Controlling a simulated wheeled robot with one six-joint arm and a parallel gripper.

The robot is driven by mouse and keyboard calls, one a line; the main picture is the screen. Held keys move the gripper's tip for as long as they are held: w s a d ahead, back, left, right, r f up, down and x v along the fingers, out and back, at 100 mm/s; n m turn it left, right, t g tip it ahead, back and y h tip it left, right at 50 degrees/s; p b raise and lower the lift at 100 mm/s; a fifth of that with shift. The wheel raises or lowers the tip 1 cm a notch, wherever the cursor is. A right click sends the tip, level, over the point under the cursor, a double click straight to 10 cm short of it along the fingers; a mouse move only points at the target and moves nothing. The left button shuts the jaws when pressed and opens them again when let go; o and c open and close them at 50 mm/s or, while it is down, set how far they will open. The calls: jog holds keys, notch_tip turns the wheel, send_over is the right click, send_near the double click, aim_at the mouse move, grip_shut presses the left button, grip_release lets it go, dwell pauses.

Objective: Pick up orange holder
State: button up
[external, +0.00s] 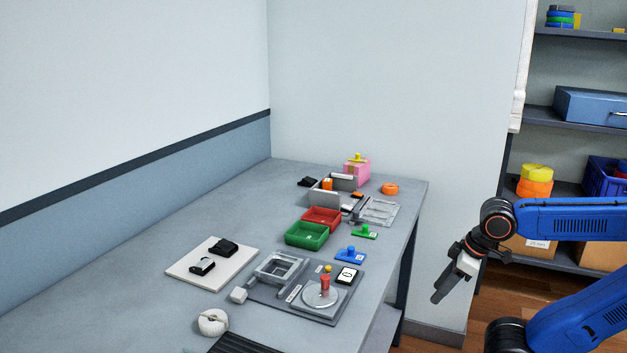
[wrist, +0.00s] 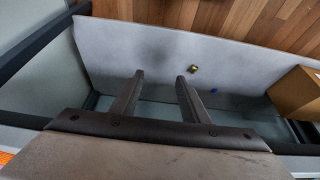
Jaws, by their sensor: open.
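Several orange items show in the external view, and I cannot tell which is the orange holder. An orange round piece (external: 389,189) lies at the table's far right. An orange block (external: 327,184) stands at the grey open organizer, with a small orange piece (external: 357,195) near it. My gripper (external: 438,298) is off the table's right side, pointing down and left, well away from all of these. In the wrist view my gripper (wrist: 162,78) has its two fingers apart with nothing between them. No orange holder can be made out there.
The table (external: 150,292) carries red (external: 322,215) and green trays (external: 306,235), blue (external: 350,256) and green knobbed pieces (external: 365,232), a grey fixture (external: 281,268) and a white board (external: 190,272). Shelves (external: 580,125) stand at right. A cardboard box (wrist: 298,95) shows in the wrist view.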

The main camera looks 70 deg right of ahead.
jog(key=shift+n+g, duration=0.3)
jog(key=shift+g, duration=0.3)
jog(key=w+d+r, duration=0.1)
jog(key=w+r, duration=0.3)
jog(key=r, duration=0.1)
jog(key=w+d+r, duration=0.1)
jog(key=w+r, duration=0.3)
jog(key=r, duration=0.1)
jog(key=w+r, duration=0.4)
jog(key=r, duration=0.1)
jog(key=shift+w+d+r, duration=0.2)
jog(key=shift+d, duration=0.2)
jog(key=w+d+r+g, duration=0.1)
jog(key=w+d+r, duration=0.3)
jog(key=w+r, duration=0.65)
notch_tip(320, 180, up, 7)
jog(key=n+g, duration=0.2)
jog(key=g, duration=0.1)
send_over(327, 180)
jog(key=f, duration=1.1)
jog(key=shift+w+d+f, duration=0.3)
jog(key=shift+f, duration=0.1)
jog(key=shift+s+a+f, duration=0.1)
jog(key=shift+s+f, duration=0.05)
jog(key=shift+f, duration=1.25)
jog(key=shift+s+a+f, duration=0.1)
jog(key=shift+s+f, duration=0.05)
jog(key=shift+f, duration=1.2)
grip_shut()
